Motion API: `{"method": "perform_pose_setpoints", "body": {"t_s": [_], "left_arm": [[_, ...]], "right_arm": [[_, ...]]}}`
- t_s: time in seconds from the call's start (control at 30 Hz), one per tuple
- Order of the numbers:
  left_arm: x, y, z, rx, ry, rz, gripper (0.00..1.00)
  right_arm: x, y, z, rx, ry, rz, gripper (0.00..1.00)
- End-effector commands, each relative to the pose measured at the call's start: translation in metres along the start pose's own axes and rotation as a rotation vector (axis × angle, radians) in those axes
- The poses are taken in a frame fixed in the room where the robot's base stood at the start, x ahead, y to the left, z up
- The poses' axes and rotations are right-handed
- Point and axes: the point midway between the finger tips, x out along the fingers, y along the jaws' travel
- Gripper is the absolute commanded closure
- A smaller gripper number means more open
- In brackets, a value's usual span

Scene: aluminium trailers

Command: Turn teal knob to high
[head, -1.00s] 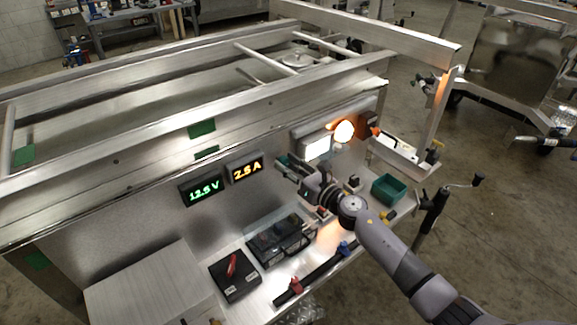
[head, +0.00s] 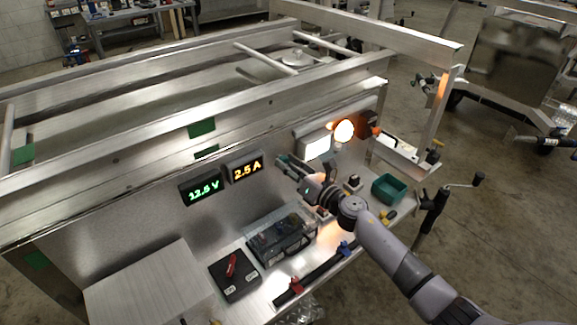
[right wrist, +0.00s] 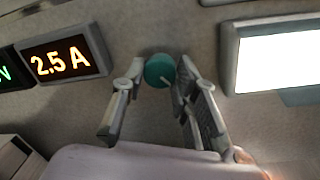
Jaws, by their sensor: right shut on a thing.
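The teal knob (right wrist: 160,70) is on the grey panel, ahead of my right gripper in the right wrist view. A pale mark shows near its lower edge, but I cannot read its setting. My right gripper (right wrist: 158,84) is shut on the knob, with one finger on each side. In the head view my right gripper (head: 284,166) is at the panel, right of the amber display, and mostly hides the knob. My left gripper is not in view.
The panel carries a green 12.5 V display (head: 201,188), an amber 2.5 A display (head: 246,168), a white lit panel (head: 316,146) and a glowing lamp (head: 344,131). A clear-lidded case (head: 281,240), a black box (head: 234,275) and a green bin (head: 389,189) stand on the shelf below.

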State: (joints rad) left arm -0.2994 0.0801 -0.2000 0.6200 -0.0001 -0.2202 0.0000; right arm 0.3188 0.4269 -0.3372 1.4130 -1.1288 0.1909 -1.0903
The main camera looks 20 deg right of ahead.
Motion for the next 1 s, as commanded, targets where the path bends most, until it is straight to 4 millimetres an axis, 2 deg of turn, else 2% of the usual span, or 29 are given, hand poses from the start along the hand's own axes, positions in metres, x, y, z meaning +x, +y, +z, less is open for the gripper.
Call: {"method": "perform_pose_setpoints", "body": {"t_s": [0.5,1.0], "left_arm": [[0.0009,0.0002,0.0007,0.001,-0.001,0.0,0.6],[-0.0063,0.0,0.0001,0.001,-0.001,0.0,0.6]], "right_arm": [[-0.0001,0.0006,-0.0011,0.486,-0.037,0.007,1.0],[-0.0001,0.0016,-0.0008,0.961,-0.074,0.014,1.0]]}}
